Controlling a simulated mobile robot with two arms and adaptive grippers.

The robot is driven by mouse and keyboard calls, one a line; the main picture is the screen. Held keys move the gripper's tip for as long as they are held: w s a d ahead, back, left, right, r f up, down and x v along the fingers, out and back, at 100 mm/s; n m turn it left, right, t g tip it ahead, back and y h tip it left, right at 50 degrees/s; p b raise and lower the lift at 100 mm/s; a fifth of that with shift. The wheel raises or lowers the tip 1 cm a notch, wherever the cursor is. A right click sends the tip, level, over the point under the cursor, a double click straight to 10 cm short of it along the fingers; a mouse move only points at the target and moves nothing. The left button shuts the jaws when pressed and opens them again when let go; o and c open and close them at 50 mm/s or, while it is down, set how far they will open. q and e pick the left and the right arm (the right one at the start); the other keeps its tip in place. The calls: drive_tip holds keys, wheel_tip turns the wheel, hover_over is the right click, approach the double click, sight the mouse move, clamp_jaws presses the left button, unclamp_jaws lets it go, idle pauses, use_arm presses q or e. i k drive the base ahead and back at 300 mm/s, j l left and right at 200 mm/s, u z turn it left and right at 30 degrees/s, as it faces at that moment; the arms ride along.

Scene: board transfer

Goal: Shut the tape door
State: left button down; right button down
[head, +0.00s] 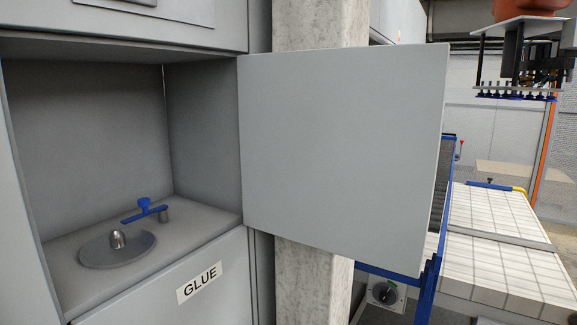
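A plain grey cabinet door (340,150) stands wide open in the middle of the head view, hinged on its left edge. No label shows on the side facing me. The open compartment (85,130) to its left holds a round grey disc (100,252) with a metal knob (118,239) and a small blue lever (145,213). Neither of my grippers is in view.
A panel labelled GLUE (198,281) lies below the compartment. A concrete pillar (315,285) stands behind the door. To the right are a blue-framed table with white tiled panels (500,260) and a hanging tool with several suction cups (515,93).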

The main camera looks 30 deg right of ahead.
sight(340, 147)
drive_tip(key=l+u, duration=1.3)
drive_tip(key=k+l, duration=0.1)
drive_tip(key=l, duration=0.3)
drive_tip(key=k+l+u, duration=0.1)
drive_tip(key=l, duration=0.25)
drive_tip(key=k+l, duration=0.1)
drive_tip(key=l, duration=0.3)
drive_tip(key=k+l, duration=0.15)
drive_tip(key=l, duration=0.2)
drive_tip(key=k+l+u, duration=0.1)
drive_tip(key=l, duration=0.3)
drive_tip(key=k+l, duration=0.1)
drive_tip(key=l, duration=0.25)
drive_tip(key=k+j+z, duration=0.1)
drive_tip(key=z, duration=0.15)
